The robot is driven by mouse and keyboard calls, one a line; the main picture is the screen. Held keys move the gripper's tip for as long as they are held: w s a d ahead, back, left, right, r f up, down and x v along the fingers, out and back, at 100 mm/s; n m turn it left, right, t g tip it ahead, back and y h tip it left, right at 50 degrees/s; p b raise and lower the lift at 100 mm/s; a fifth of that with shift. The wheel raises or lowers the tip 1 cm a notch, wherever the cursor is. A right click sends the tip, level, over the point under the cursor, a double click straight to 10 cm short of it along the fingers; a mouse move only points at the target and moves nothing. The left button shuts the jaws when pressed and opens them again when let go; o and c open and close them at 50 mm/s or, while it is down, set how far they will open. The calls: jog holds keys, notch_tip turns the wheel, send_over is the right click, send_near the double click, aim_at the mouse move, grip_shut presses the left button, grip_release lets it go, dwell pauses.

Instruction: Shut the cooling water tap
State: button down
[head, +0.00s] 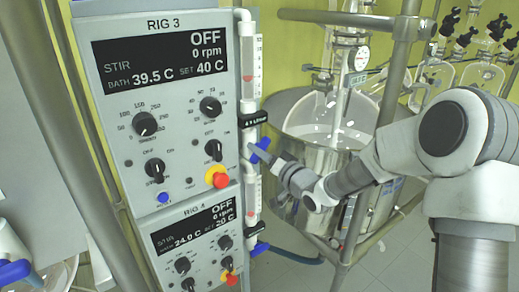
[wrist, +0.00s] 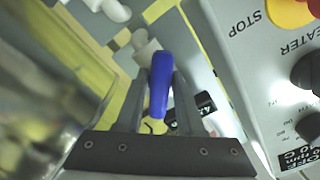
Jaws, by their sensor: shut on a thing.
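The blue cooling water tap handle (head: 260,150) sits on the white vertical pipe at the right edge of the RIG 3 panel, below a black flow label. My gripper (head: 268,156) reaches it from the right and is shut on it. In the wrist view the blue handle (wrist: 160,85) stands between the two fingers of my gripper (wrist: 157,95). In the head view the handle looks slanted to the pipe, partly hidden by my fingers; its exact angle is hard to tell.
The RIG 3 panel (head: 165,95) with knobs and a red-yellow stop button (head: 217,177) is close on the left. A second blue tap (head: 258,249) is lower, by the RIG 4 panel (head: 195,240). A steel bath (head: 315,150) and frame posts stand behind my arm.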

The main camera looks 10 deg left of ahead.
jog(key=m+p, duration=0.1)
jog(key=m, duration=0.1)
jog(key=m+p, duration=0.1)
jog(key=m, duration=0.2)
jog(key=shift+r+m+p, duration=0.2)
jog(key=shift+m+p, duration=0.1)
jog(key=shift+p, duration=0.05)
jog(key=shift+m+p, duration=0.85)
jog(key=shift+m, duration=1.25)
jog(key=shift+s, duration=0.1)
jog(key=c, duration=0.7)
grip_release()
jog(key=v, duration=1.7)
jog(key=shift+s+d, duration=0.15)
jog(key=shift+f, duration=0.15)
